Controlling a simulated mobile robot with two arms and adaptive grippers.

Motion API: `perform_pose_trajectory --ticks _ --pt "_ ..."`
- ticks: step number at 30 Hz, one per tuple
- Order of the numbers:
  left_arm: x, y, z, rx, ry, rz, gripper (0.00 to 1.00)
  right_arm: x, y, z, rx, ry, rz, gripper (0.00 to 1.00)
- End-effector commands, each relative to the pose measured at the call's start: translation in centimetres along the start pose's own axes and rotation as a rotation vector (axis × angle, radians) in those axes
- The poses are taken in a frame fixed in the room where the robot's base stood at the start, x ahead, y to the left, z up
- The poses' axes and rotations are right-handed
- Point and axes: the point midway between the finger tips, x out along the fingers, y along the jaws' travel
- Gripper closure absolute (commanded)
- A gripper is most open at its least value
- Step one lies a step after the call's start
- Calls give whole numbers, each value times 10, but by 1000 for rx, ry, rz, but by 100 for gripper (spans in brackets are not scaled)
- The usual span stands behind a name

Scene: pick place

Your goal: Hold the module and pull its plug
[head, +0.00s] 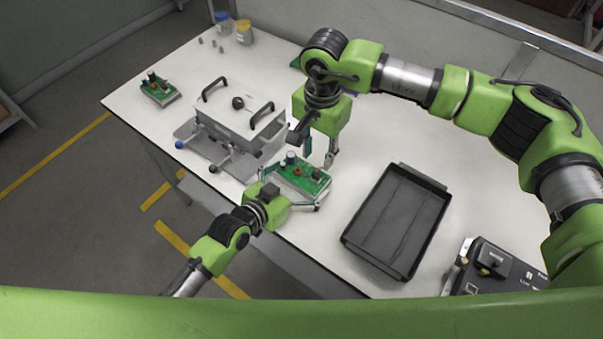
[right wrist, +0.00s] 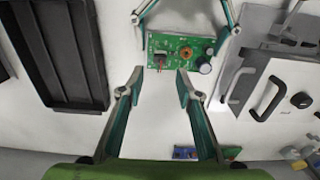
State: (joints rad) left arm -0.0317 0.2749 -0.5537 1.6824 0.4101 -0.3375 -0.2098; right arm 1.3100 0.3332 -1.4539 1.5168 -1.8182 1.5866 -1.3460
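The module, a green circuit board (head: 307,176) with several upright parts, is near the table's front edge; it also shows in the right wrist view (right wrist: 182,50). My left gripper (head: 296,188) has its fingers at the board's two opposite ends and appears shut on it. Its fingers also show in the right wrist view (right wrist: 182,40). My right gripper (head: 318,157) points down just behind the board. In the right wrist view its fingers (right wrist: 161,80) are apart with nothing between them, short of the board. A dark part with red on the board may be the plug; I cannot tell surely.
A grey box with black handles (head: 240,115) stands left of the board. An empty black tray (head: 398,222) lies to the right, with a dark device (head: 495,268) beyond. Another board (head: 158,91) is at the far left. Jars (head: 244,32) stand at the back.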

Motion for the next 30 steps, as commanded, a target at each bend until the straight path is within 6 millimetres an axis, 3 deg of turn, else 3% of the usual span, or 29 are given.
perform_pose_trajectory --ticks 1,5,14,30 --pt "0 0 0 0 0 0 13 0 0 0 0 0 0 68" --pt "0 0 0 0 -1 0 44 0 0 0 0 0 0 68" --pt "0 0 1 0 -1 0 45 -5 -1 0 133 0 -1 71" --pt "0 0 1 1 -2 -1 45 -34 -1 0 1071 -1 -1 71"
